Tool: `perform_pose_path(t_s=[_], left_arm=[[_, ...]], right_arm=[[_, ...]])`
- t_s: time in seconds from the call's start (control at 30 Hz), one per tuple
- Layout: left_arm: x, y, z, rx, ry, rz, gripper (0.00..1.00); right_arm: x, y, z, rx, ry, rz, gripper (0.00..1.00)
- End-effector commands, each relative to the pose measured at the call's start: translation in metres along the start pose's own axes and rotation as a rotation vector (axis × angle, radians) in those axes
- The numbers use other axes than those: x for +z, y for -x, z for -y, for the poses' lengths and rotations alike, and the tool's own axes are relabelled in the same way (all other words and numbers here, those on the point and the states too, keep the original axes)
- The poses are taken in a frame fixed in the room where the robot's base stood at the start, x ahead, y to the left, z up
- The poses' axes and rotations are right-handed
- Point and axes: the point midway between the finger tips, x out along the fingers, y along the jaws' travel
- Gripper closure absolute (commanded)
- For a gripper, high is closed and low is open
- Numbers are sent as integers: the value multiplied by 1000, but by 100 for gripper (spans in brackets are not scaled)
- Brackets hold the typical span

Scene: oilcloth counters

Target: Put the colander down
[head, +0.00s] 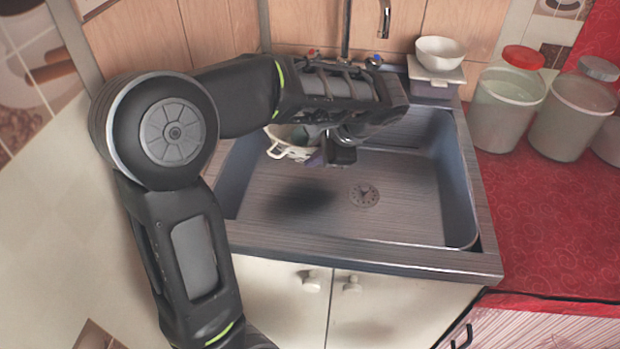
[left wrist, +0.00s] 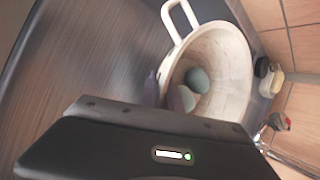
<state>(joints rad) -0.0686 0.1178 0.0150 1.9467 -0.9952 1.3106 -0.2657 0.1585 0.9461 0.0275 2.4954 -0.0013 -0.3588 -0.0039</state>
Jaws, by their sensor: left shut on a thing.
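The white colander (head: 283,152) hangs over the left part of the sink (head: 410,205), partly hidden by my left arm. A dark shadow lies on the sink floor below and apart from it. In the left wrist view the colander (left wrist: 238,60) is tilted in the picture, with one loop handle at the top and a few pale greenish and lilac rounded things inside. My left gripper (head: 338,158) is at the colander's right side, shut on it. The exact grip point is hidden by the gripper body. My right gripper is out of view.
The sink floor is bare around its drain (head: 364,195). A tap (head: 384,20) stands behind. A white bowl on a scale (head: 438,68) stands at the back right corner. Lidded jars (head: 505,105) stand on the red counter (head: 545,215) at right.

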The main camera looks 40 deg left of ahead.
Motion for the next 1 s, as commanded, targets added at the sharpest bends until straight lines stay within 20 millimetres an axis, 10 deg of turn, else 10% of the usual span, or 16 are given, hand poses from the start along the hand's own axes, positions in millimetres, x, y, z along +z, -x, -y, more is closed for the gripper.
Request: perform_pose_path(t_s=[1.0], left_arm=[[-26, -64, -35, 3, -1, 2, 100]], right_arm=[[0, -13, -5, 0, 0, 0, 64]])
